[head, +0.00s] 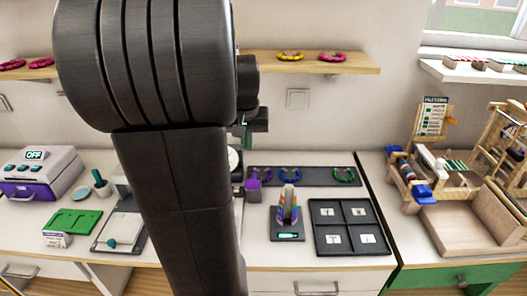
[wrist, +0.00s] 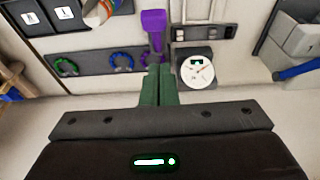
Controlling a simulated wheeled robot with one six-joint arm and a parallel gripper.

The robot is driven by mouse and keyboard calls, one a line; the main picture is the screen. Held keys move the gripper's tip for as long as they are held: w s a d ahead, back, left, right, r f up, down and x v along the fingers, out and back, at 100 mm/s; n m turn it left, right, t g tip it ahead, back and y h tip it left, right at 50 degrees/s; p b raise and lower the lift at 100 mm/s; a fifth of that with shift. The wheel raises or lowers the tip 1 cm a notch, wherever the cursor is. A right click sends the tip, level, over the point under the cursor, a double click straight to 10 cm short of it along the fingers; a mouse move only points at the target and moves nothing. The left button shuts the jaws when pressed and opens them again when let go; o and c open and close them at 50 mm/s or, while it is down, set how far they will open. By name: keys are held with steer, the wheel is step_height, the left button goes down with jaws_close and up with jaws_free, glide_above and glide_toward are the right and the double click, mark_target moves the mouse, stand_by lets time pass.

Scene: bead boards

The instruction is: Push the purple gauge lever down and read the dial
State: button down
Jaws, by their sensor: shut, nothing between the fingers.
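The purple gauge lever (head: 253,183) stands out by the white gauge in the head view, just right of my arm. In the wrist view the purple lever (wrist: 153,22) is at the top middle, its narrower end pointing toward my fingertips. The round white dial (wrist: 197,71) shows in the wrist view with a thin needle; its reading is too small to tell. In the head view the dial (head: 234,160) is mostly hidden by my arm. My gripper (wrist: 157,68) has its green fingers together and empty, close to the lever's end; I cannot tell if they touch.
A dark board with bead rings (head: 343,174) lies behind a bead stand (head: 288,208) and a dark four-part tray (head: 349,227). Left are a purple-and-white machine (head: 40,172) and a green board (head: 72,222). A wooden loom (head: 440,170) stands right. A shelf (head: 300,63) hangs above.

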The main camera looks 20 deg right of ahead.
steer(key=shift+w+d+r, duration=0.45)
steer(key=shift+d+r, duration=0.05)
steer(key=shift+d, duration=0.25)
steer(key=shift+f, duration=0.1)
steer(key=p, duration=0.1)
glide_above(253, 180)
steer(key=w, duration=0.1)
steer(key=x, duration=0.3)
steer(key=s+x, duration=0.1)
steer(key=x, duration=0.2)
steer(key=s+x, duration=0.1)
steer(key=x, duration=0.2)
steer(key=shift+a+f, duration=0.15)
steer(key=shift+f, duration=0.2)
steer(key=f, duration=0.1)
steer(key=s+f, duration=0.1)
steer(key=f, duration=0.1)
steer(key=shift+s+a+f, duration=0.3)
steer(key=shift+s, duration=0.1)
steer(key=shift+f, duration=0.15)
